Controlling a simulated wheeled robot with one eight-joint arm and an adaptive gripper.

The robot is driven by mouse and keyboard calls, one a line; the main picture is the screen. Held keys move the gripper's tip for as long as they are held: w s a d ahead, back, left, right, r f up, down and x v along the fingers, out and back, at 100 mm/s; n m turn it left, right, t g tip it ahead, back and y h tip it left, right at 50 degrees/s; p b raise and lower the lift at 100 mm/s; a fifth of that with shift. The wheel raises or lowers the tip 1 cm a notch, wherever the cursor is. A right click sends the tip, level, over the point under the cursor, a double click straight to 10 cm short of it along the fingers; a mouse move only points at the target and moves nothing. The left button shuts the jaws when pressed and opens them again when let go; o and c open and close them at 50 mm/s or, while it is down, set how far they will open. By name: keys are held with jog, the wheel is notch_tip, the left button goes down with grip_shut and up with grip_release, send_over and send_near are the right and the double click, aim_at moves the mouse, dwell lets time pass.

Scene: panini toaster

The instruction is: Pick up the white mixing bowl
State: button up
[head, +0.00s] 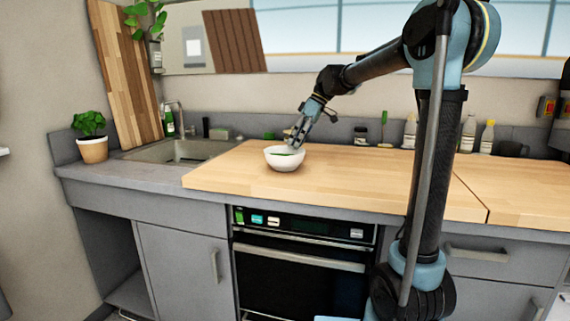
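The white mixing bowl (284,160) stands upright on the wooden counter top, near the left part of the wood. Something green shows inside its rim. My gripper (292,146) points down at the bowl's back right side, with its tips at or just over the rim. I cannot tell whether the fingers touch the bowl or how far apart they are. The tips are small and partly merge with the bowl in this view.
A sink (180,151) lies left of the wooden counter top (370,180). A potted plant (92,149) stands at the far left. Several bottles and jars, such as a white bottle (487,137), line the back wall. The wood right of the bowl is clear. An oven (300,275) is below.

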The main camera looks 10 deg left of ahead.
jog(key=shift+x, duration=2.85)
grip_shut()
